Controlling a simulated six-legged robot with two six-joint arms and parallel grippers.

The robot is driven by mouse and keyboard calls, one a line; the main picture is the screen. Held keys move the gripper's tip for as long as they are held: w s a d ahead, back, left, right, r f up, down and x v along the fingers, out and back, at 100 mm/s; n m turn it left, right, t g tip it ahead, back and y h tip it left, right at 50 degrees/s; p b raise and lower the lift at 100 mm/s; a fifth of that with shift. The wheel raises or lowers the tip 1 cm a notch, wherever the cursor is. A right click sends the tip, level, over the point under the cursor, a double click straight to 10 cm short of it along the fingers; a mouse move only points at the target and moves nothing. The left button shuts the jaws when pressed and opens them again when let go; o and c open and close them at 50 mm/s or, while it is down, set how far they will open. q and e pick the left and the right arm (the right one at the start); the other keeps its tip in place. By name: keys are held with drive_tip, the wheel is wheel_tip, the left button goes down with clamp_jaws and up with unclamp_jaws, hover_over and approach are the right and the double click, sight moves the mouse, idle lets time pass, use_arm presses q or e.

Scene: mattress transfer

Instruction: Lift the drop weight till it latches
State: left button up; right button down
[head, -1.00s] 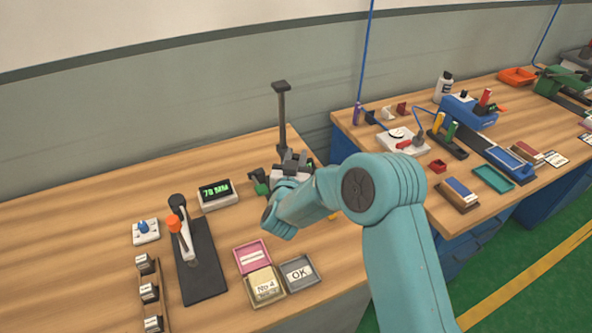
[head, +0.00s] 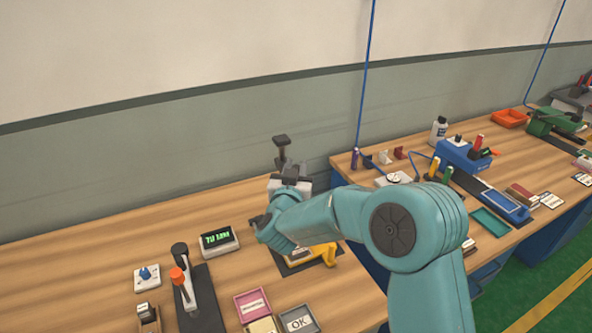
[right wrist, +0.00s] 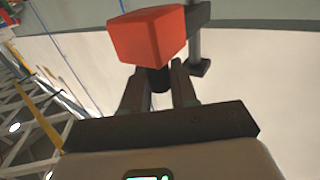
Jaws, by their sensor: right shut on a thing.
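A red block (right wrist: 148,36), which I take for the drop weight, fills the top of the right wrist view beside a grey post. A short black stem (right wrist: 159,79) shows under it, between the fingers of my right gripper (right wrist: 160,85), which is shut on it. In the head view my right gripper (head: 291,174) is up by the post (head: 281,148); the weight is hidden there behind the gripper and arm. The stand's base (head: 298,256) with a yellow part (head: 326,254) lies below. I cannot tell whether a latch has caught. My left gripper is not in view.
A display with green writing (head: 219,239) stands left of the stand; I cannot read it surely. A lever device (head: 186,285), a pink tray (head: 252,305) and a grey OK tray (head: 299,319) are nearer. A second bench (head: 505,140) with several tools is at the right.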

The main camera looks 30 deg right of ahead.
drive_tip(key=shift+w+d+r, duration=0.1)
drive_tip(key=shift+r, duration=0.65)
drive_tip(key=c, duration=1)
unclamp_jaws()
drive_tip(key=shift+f, duration=0.15)
drive_tip(key=shift+f, duration=0.1)
drive_tip(key=shift+s+a+f, duration=0.1)
drive_tip(key=shift+s+a, duration=0.1)
drive_tip(key=b+v, duration=0.4)
drive_tip(key=v, duration=1.2)
drive_tip(key=shift+s, duration=0.15)
